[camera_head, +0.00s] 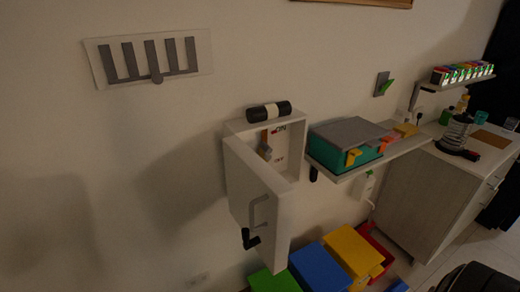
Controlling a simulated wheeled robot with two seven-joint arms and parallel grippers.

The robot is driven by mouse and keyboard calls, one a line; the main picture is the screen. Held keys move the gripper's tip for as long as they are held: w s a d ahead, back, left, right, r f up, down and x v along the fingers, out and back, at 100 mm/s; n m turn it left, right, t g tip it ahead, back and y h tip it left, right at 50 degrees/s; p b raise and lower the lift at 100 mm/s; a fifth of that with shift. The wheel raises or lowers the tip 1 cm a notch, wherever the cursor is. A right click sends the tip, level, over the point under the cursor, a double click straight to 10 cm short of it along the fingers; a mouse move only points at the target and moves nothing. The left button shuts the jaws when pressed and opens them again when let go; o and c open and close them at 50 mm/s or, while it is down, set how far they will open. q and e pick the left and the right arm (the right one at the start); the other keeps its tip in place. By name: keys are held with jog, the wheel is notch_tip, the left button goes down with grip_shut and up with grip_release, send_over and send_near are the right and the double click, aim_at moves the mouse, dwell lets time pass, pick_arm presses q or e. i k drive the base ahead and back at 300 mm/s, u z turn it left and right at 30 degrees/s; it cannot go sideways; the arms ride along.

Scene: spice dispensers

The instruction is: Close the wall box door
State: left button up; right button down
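A white wall box (232,127) is mounted on the wall near the middle of the head view. Its door (249,187) stands open, swung out from the wall toward me and hinged at the left side of the box. A grey handle (259,211) and a black latch-like piece (250,239) are on the door's visible face. Inside the box I see an orange and grey switch (266,146) with "ON" and "OFF" lettering; the door hides the lower left interior. Neither of my grippers is in view.
A black cylinder with a white middle (268,112) lies on top of the box. A shelf (340,172) with a teal and grey case (348,140) is close on the right. Blue (319,268) and yellow (353,252) bins stand below.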

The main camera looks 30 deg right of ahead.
aim_at(261, 200)
jog(key=z, duration=1.7)
jog(key=k, duration=1.05)
jog(key=u, duration=1.7)
